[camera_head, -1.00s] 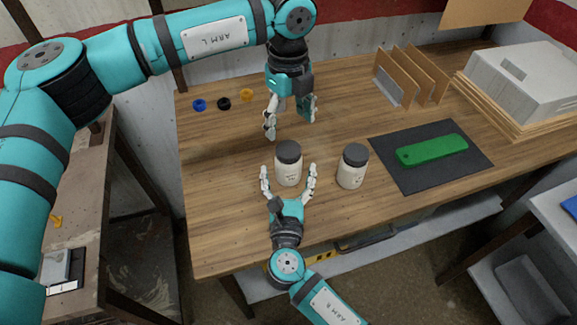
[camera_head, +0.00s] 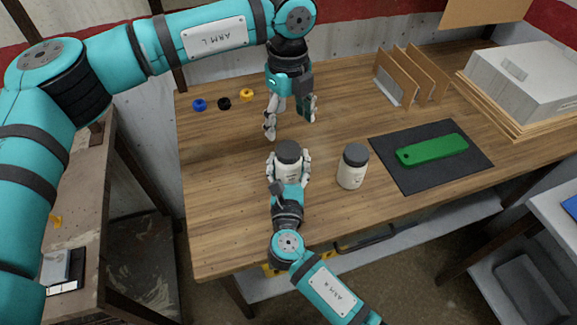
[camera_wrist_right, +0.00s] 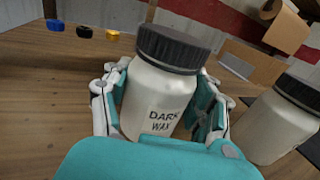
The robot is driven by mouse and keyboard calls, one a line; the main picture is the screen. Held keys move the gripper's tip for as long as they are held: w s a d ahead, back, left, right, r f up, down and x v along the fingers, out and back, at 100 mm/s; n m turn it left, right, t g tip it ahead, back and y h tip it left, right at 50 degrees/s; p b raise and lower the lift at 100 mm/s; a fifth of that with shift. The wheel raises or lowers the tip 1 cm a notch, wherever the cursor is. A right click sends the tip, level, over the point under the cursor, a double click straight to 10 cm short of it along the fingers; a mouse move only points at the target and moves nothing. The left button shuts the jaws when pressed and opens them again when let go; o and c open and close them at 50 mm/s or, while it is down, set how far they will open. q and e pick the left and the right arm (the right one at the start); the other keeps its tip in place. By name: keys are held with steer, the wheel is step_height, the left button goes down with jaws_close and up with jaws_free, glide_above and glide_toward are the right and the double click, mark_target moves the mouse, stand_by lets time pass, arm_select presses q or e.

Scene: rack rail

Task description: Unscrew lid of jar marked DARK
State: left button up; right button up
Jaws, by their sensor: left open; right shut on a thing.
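A cream jar with a black lid (camera_head: 288,151) stands on the wooden table; in the right wrist view its label reads DARK WAX (camera_wrist_right: 160,100). My right gripper (camera_head: 289,170) is shut around the body of this jar from the front, one finger on each side, below the lid. A second cream jar with a black lid (camera_head: 352,168) stands just to the right; it also shows in the right wrist view (camera_wrist_right: 275,128), where its label is not readable. My left gripper (camera_head: 291,128) is open and empty, fingers down, above the table behind the DARK jar.
Blue (camera_head: 199,105), black (camera_head: 224,103) and orange (camera_head: 247,95) rings lie at the back left. A green bar (camera_head: 432,149) lies on a dark mat (camera_head: 410,180) at right. Behind are a divider rack (camera_head: 412,80) and a grey block on boards (camera_head: 520,80). The table's left front is clear.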

mark_target(288, 149)
jaws_close()
arm_select(q)
steer(key=m, duration=0.3)
steer(key=shift+m, duration=0.4)
steer(key=m, duration=1)
steer(key=shift+m, duration=0.3)
steer(key=m, duration=1.4)
steer(key=shift+m, duration=0.4)
steer(key=m, duration=1)
steer(key=shift+m, duration=0.3)
steer(key=m, duration=0.9)
steer(key=shift+f+m, duration=0.4)
steer(key=shift+f, duration=3.6)
